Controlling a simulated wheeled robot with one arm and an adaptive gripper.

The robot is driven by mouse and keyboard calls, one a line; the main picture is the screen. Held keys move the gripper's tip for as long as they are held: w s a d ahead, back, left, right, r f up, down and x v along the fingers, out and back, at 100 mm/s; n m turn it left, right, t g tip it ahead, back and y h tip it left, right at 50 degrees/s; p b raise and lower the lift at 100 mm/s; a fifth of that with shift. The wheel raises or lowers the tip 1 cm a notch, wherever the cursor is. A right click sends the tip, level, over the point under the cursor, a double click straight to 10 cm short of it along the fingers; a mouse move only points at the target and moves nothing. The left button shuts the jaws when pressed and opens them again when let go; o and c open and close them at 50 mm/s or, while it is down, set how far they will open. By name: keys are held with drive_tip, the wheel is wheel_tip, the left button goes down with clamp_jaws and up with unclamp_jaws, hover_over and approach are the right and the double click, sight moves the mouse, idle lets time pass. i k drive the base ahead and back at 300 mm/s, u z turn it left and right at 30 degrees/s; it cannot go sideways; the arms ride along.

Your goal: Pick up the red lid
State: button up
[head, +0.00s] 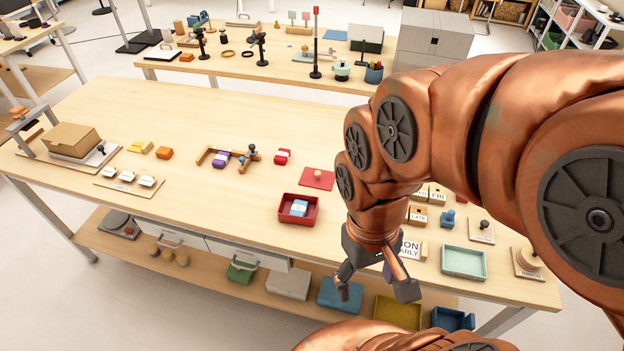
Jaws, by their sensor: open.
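The red lid (309,183) is a flat red square with a small light knob (318,174) on top. It lies on the light wooden table, just behind a red open box (284,216) that holds a blue and white item (299,207). My gripper (376,290) points down with its fingers spread and nothing between them. In the picture it is to the right of and below the lid, near the table's front edge and apart from the lid. My arm hides part of the table right of the lid.
Beside the lid is a red and white block (283,157). A wooden frame piece (205,157) and a purple block (220,160) stand farther left. A pale green tray (463,276) and lettered blocks (418,215) are right of my gripper. Bare table lies left of the red box.

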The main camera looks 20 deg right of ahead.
sight(313, 177)
drive_tip(key=u, duration=0.05)
drive_tip(key=k, duration=0.45)
drive_tip(key=u, duration=0.05)
drive_tip(key=i, duration=1)
drive_tip(key=u, duration=0.8)
